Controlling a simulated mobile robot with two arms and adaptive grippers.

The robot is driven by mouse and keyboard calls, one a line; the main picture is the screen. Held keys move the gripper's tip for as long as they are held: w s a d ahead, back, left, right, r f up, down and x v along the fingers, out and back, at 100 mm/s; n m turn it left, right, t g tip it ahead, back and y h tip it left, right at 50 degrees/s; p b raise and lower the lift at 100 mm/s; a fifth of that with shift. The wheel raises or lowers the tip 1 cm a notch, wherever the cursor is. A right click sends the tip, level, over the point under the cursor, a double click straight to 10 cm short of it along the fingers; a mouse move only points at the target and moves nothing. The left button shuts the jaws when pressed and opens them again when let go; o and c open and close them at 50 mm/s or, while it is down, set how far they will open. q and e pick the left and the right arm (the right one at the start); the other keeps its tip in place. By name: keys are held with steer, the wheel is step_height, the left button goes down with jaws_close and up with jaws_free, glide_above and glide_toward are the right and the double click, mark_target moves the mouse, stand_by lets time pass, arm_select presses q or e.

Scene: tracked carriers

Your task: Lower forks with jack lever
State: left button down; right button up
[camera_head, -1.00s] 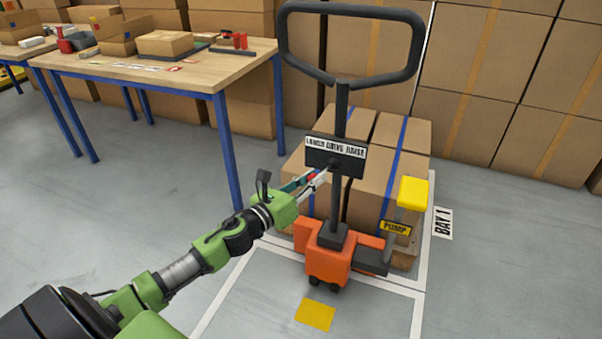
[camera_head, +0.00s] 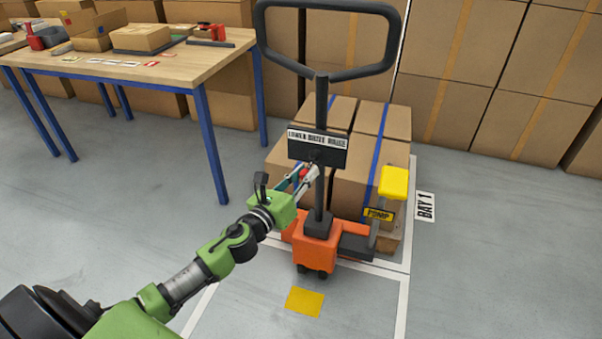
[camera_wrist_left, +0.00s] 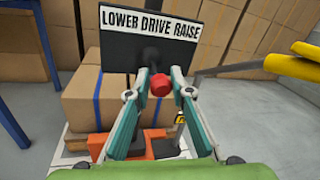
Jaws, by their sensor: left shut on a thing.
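An orange pallet jack (camera_head: 318,252) stands with its long black handle upright. A dark panel (camera_head: 318,150) on the handle is labelled LOWER DRIVE RAISE; the label reads clearly on the panel (camera_wrist_left: 150,22) in the left wrist view. A short jack lever with a red knob (camera_wrist_left: 160,84) comes out below the panel. My left gripper (camera_head: 306,178) is shut on the red knob, with one fingertip on each side of it. In the head view the fingers partly hide the knob. The forks are hidden under the boxes. My right gripper is not in view.
Strapped cardboard boxes (camera_head: 372,165) stand behind the handle. A yellow-topped PUMP pedal (camera_head: 393,182) is at the jack's right. A wooden table (camera_head: 180,72) with blue legs stands at the left. Stacked cartons line the back. Grey floor is open at right.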

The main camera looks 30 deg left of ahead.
arm_select(q)
steer(key=shift+d+r, duration=0.1)
steer(key=shift+d, duration=0.4)
steer(key=c, duration=1.9)
jaws_free()
steer(key=shift+d, duration=0.15)
steer(key=shift+a, duration=0.25)
steer(key=s, duration=0.8)
steer(key=s+a, duration=0.1)
steer(key=s, duration=0.3)
steer(key=shift+w, duration=0.1)
